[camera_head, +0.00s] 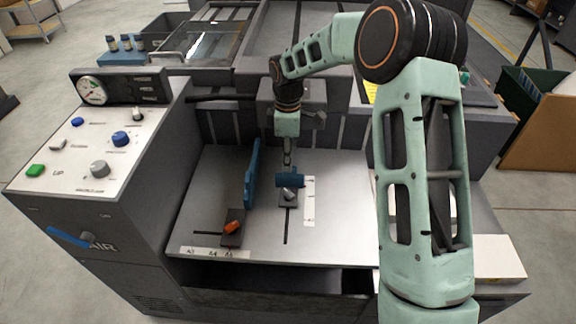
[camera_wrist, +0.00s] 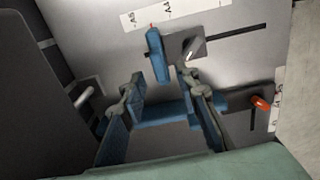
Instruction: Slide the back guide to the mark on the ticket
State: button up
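The back guide (camera_head: 290,180) is a blue plate on a small dark block with a silver lever, standing at a slot in the grey table. In the wrist view the back guide (camera_wrist: 157,55) has a red pointer at a white size strip (camera_wrist: 180,12), near its A5 end. A yellow paper (camera_head: 371,92), perhaps the ticket, is mostly hidden behind my arm; no mark is readable. My gripper (camera_head: 288,165) points down just above the back guide. In the wrist view my gripper (camera_wrist: 163,80) has its fingers apart, with nothing clearly held. Contact cannot be told.
A taller blue side guide (camera_head: 252,172) stands left, with an orange lever (camera_head: 232,227) on its block. A white strip (camera_head: 213,253) lies along the front edge. A control panel (camera_head: 95,145) rises at the left. Bare table lies in front of the back guide.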

notch_tip(320, 180, up, 8)
dwell(0.4)
